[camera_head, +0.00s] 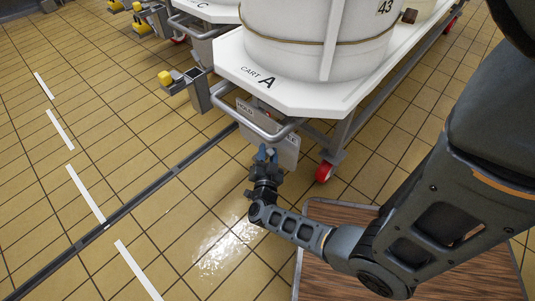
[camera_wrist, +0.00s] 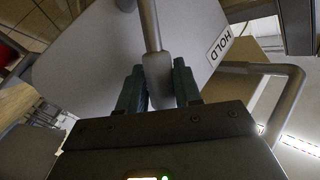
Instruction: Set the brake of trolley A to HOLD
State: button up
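Trolley A (camera_head: 300,92), lettered "CART A", is a white cart with a large white vat on it. Under its push bar hangs a pale brake plate (camera_head: 284,150), which fills much of the wrist view (camera_wrist: 90,55). Its HOLD label (camera_wrist: 220,44) is at the plate's right in the wrist view and upper left in the head view (camera_head: 245,108). A grey brake lever (camera_wrist: 157,72) runs into the space between my fingers, its end away from HOLD. My gripper (camera_head: 266,153) has a finger close against each side of the lever's end, seen in the wrist view (camera_wrist: 160,86).
The push bar (camera_head: 262,128) crosses just above the brake plate. A red-wheeled caster (camera_head: 324,172) is to the right. Trolley C (camera_head: 205,10) stands behind with yellow-ended parts. A floor channel (camera_head: 140,198) runs past on the left, where the tiles are clear.

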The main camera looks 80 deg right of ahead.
grip_shut()
dwell(0.4)
